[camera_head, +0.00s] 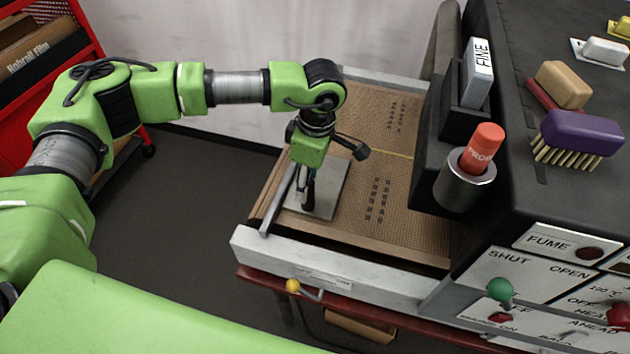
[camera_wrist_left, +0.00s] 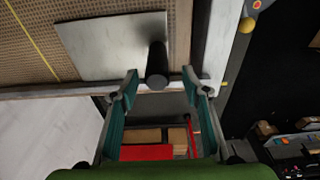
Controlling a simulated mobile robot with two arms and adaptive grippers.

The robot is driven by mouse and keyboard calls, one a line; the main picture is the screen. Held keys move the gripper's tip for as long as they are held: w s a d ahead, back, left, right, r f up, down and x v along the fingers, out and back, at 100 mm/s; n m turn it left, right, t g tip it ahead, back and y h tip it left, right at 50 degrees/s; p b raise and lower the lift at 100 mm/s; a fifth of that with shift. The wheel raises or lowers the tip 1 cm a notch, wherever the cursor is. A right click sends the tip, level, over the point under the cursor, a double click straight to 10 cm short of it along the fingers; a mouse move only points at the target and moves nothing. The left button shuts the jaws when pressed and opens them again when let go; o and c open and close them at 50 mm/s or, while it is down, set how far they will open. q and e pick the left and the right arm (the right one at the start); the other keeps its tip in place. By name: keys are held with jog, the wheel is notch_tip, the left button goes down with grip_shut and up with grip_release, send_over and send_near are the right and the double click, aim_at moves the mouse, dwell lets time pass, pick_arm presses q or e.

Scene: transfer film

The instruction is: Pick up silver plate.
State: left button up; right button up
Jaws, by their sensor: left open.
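The silver plate (camera_head: 332,186) is a flat square sheet lying on the brown mesh bed near its left front corner. It also shows in the left wrist view (camera_wrist_left: 105,45), with a dark upright knob (camera_wrist_left: 157,65) near one edge. My left gripper (camera_head: 307,190) is over the plate's left part and hides some of it. In the left wrist view its two teal-padded fingers (camera_wrist_left: 160,82) are open, and the knob appears between or just beyond their tips. I cannot tell whether they touch it. My right gripper is not in view.
A pale metal rail (camera_head: 340,277) borders the mesh bed in front. A dark machine (camera_head: 550,200) stands at the right, with a red-capped cylinder (camera_head: 483,148), a grey FINE block (camera_head: 478,72) and a purple brush (camera_head: 582,134). A red rack (camera_head: 92,25) stands far left. The mesh behind the plate is clear.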

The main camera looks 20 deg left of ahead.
pick_arm(q)
jog(key=shift+f, duration=0.3)
jog(key=f+p, duration=0.2)
jog(key=shift+w+a+f+p, duration=0.15)
jog(key=shift+a+f+p, duration=0.1)
jog(key=shift+p, duration=0.1)
notch_tip(320, 180, down, 2)
jog(key=shift+f+p, duration=0.1)
jog(key=shift+p, duration=0.2)
jog(key=shift+a+f, duration=0.1)
jog(key=shift+f, duration=0.15)
jog(key=shift+w, duration=0.1)
grip_shut()
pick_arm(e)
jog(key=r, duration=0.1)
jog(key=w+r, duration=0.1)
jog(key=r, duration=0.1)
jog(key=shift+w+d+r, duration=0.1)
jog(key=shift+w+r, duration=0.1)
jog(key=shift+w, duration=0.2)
